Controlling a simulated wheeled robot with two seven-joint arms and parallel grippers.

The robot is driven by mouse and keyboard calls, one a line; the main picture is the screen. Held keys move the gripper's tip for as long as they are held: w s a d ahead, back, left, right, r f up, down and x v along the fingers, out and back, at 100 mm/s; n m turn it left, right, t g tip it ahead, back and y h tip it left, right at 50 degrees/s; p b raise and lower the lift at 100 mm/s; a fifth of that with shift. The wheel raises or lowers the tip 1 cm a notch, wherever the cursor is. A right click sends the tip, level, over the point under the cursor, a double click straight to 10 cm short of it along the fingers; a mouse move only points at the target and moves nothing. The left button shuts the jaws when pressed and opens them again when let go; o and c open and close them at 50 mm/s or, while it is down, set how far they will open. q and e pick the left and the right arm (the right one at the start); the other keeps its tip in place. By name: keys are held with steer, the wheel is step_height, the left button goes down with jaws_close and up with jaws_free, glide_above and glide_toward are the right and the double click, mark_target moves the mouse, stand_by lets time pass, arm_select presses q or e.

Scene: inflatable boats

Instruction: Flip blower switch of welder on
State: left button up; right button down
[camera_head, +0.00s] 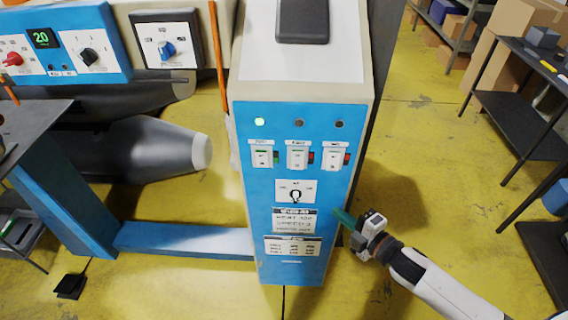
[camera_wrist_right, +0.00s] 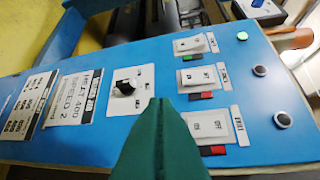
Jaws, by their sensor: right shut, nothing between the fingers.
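The welder's blue control panel (camera_head: 335,115) carries three white rocker switches in a row: left (camera_head: 263,156), middle (camera_head: 298,157) and right (camera_head: 333,158). The left one has a green mark beside it, the other two red marks. Their labels are too small to read surely, so I cannot tell which is the blower switch. My right gripper (camera_head: 343,216) is shut and empty, its green fingertips at the panel's right edge, below the switches. In the right wrist view the fingertips (camera_wrist_right: 160,103) cover part of the panel near the right switch (camera_wrist_right: 208,125). My left gripper is not in view.
A green lamp (camera_head: 260,122) is lit above the left switch; the other two lamps look dark. A black rotary knob (camera_head: 295,195) sits below the switches. A dark shelf table (camera_head: 525,95) stands at right. Yellow floor (camera_head: 425,190) between is clear.

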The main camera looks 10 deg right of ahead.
steer(key=a+r, duration=0.1)
steer(key=r+n+y, duration=0.1)
steer(key=a+r+n, duration=0.1)
steer(key=r, duration=0.1)
steer(key=shift+w+a+r+y, duration=0.1)
steer(key=shift+w+a+y, duration=0.05)
steer(key=shift+a+y, duration=0.15)
steer(key=p, duration=0.4)
glide_toward(292, 167)
steer(key=w+a, duration=0.3)
steer(key=shift+w+d+f, duration=0.1)
steer(key=shift+w+f, duration=0.05)
steer(key=shift+w, duration=0.3)
steer(key=shift+w+d+f, duration=0.1)
steer(key=shift+w+f, duration=0.05)
steer(key=shift+w, duration=0.3)
steer(key=shift+a, duration=0.1)
